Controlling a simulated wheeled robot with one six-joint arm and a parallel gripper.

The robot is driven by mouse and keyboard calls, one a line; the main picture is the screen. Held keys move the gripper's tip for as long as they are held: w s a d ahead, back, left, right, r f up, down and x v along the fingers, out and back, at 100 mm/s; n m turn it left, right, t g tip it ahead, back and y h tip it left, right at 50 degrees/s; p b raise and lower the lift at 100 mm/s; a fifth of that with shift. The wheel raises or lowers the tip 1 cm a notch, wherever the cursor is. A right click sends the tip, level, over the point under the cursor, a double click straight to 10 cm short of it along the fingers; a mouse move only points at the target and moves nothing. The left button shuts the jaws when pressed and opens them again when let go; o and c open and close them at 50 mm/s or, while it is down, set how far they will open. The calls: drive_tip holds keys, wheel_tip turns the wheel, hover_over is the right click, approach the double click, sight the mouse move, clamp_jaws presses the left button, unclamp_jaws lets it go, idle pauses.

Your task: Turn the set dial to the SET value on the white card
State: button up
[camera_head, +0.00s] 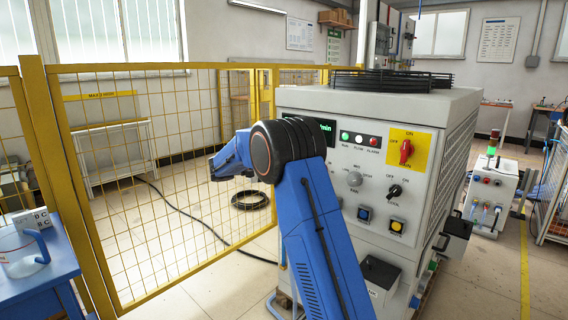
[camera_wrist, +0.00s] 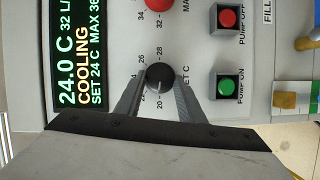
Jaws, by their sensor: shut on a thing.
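The set dial (camera_wrist: 160,78) is a small round black knob with a pale pointer line, beside the lettering "SET C" and a number scale in the wrist view. My gripper (camera_wrist: 160,82) has one finger on either side of the knob and is shut on it. The pointer's exact reading is too small to tell. The display (camera_wrist: 82,55) shows 24.0 C, COOLING, SET 24 C and MAX 36, partly cut off. In the head view the display (camera_head: 328,130) is mostly hidden behind my arm, and the dial is hidden.
A red knob (camera_wrist: 158,5) sits close to the dial. A red button (camera_wrist: 228,18) and a green button (camera_wrist: 227,86), labelled for the pump, lie to the right. The machine cabinet (camera_head: 445,120) stands beside a yellow mesh fence (camera_head: 130,200). A blue table (camera_head: 40,278) is at lower left.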

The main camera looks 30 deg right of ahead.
drive_tip(key=shift+d+f+n+h, duration=0.1)
drive_tip(key=shift+n+h, duration=0.2)
drive_tip(key=shift+n, duration=0.3)
drive_tip(key=o, duration=1)
drive_tip(key=shift+d, duration=0.15)
drive_tip(key=shift+o, duration=0.2)
drive_tip(key=a, duration=1.7)
drive_tip(key=shift+w+a, duration=0.25)
drive_tip(key=shift+w, duration=0.15)
drive_tip(key=shift+f, duration=0.1)
